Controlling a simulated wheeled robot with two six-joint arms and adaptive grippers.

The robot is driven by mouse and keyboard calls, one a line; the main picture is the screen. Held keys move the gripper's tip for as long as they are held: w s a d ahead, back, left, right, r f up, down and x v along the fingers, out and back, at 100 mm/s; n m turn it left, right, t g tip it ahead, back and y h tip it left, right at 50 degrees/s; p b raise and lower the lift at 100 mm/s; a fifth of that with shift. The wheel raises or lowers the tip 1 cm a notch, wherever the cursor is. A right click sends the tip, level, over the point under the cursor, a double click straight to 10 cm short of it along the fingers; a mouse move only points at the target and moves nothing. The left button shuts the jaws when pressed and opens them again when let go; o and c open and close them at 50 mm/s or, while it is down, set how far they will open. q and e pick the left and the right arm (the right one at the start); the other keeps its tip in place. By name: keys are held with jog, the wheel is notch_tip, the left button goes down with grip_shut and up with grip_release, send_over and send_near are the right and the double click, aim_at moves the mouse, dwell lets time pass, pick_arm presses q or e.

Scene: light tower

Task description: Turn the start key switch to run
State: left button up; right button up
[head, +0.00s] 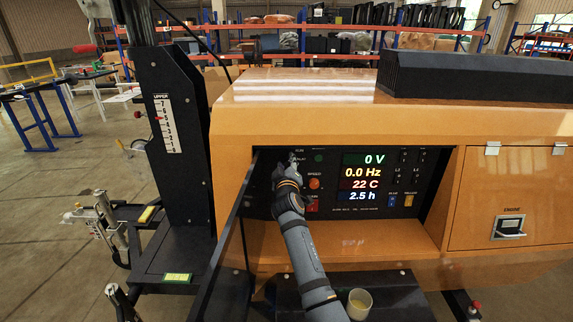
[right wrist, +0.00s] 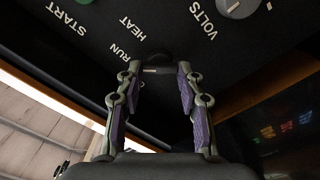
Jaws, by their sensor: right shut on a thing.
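The black control panel (head: 340,212) is set in the orange generator housing; its display (head: 363,177) reads 0 V, 0.0 Hz, 22 C and 2.5 h. My right gripper (head: 288,165) is at the panel's upper left and hides the switch there in the head view. In the right wrist view, my right gripper (right wrist: 156,73) is shut on the dark start key switch (right wrist: 156,60), whose base shows between the fingertips. START, HEAT and RUN labels are printed beside it. A pale mark shows at the switch, but I cannot tell its setting. My left gripper is out of view.
An open dark door (head: 233,240) stands left of my right arm. An orange speed knob (head: 315,183) and a red button (head: 312,205) are close right of the gripper. A cup (head: 359,303) stands below. The black mast (head: 178,130) rises at left.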

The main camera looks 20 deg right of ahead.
jog(key=shift+f, duration=0.1)
jog(key=o, duration=1.2)
jog(key=shift+c, duration=0.2)
